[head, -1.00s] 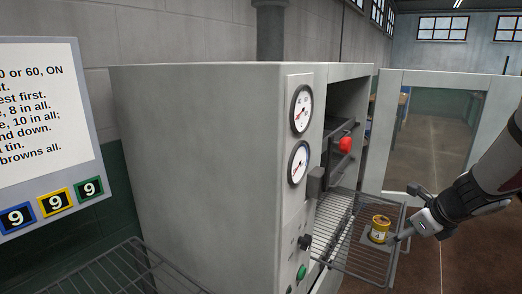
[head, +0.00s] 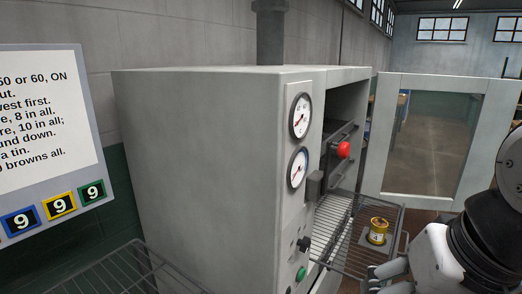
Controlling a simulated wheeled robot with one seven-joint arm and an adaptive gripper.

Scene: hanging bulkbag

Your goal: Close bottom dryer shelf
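The dryer (head: 205,160) is a big grey cabinet with its windowed door (head: 424,142) swung open to the right. Its bottom wire shelf (head: 352,262) is pulled out from the opening. My gripper (head: 385,272) is at the shelf's near right corner, at the lower edge of the view. My wrist hides part of it, and I cannot tell whether it touches the shelf or how far the fingers are apart.
An upper dark shelf with a red knob (head: 343,149) is inside the dryer. Gauges and buttons line the front panel. A wire rack (head: 130,272) stands at the lower left, below a sign (head: 45,140) with coloured number plates. Open floor lies beyond the door.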

